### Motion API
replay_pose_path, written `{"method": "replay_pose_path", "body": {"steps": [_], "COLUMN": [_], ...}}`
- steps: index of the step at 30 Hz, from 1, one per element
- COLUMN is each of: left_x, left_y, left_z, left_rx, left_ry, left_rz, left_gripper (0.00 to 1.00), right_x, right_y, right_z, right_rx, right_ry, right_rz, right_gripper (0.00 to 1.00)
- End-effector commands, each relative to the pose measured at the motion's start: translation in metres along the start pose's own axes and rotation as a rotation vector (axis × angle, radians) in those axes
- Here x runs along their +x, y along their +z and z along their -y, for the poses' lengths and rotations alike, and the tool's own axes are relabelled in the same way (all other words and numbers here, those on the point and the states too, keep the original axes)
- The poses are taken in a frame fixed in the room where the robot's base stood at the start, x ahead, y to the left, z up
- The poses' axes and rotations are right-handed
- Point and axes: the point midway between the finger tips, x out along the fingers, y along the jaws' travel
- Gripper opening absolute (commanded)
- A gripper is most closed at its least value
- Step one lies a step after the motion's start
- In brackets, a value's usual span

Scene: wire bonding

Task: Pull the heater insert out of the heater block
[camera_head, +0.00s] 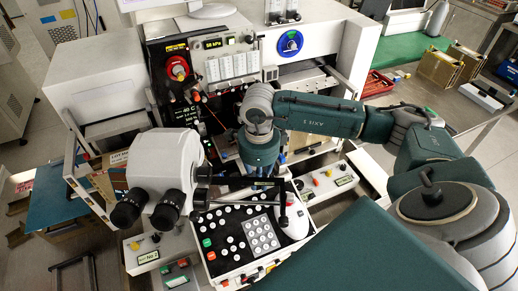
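My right arm comes in from the right, and its wrist hangs over the bonding machine's work area. My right gripper (264,182) is below the wrist, behind the keypad panel (240,238) and beside the microscope (165,170). Its fingertips are too small and too covered to tell whether they are open or shut, or whether they touch anything. I cannot make out the heater block or the heater insert; the wrist and the microscope cover part of the work area. My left gripper is not in view.
The white microscope with black eyepieces stands close to the left of my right gripper. A white mouse-like device (293,220) sits at the panel's right. A red knob (178,68) and a pressure display (213,44) are on the machine's back. A red crate (376,84) lies beyond, right.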

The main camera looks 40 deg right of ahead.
Motion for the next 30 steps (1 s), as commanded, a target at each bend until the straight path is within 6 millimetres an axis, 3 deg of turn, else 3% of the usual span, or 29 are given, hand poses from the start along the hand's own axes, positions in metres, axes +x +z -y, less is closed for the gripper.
{"method": "replay_pose_path", "body": {"steps": [30], "left_x": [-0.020], "left_y": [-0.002], "left_z": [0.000], "left_rx": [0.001], "left_ry": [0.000], "left_rz": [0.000], "left_gripper": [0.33], "right_x": [-0.040], "right_y": [0.001], "right_z": [0.002], "right_rx": [0.000], "right_ry": [-0.005], "right_rz": [0.005], "right_gripper": [0.00]}}
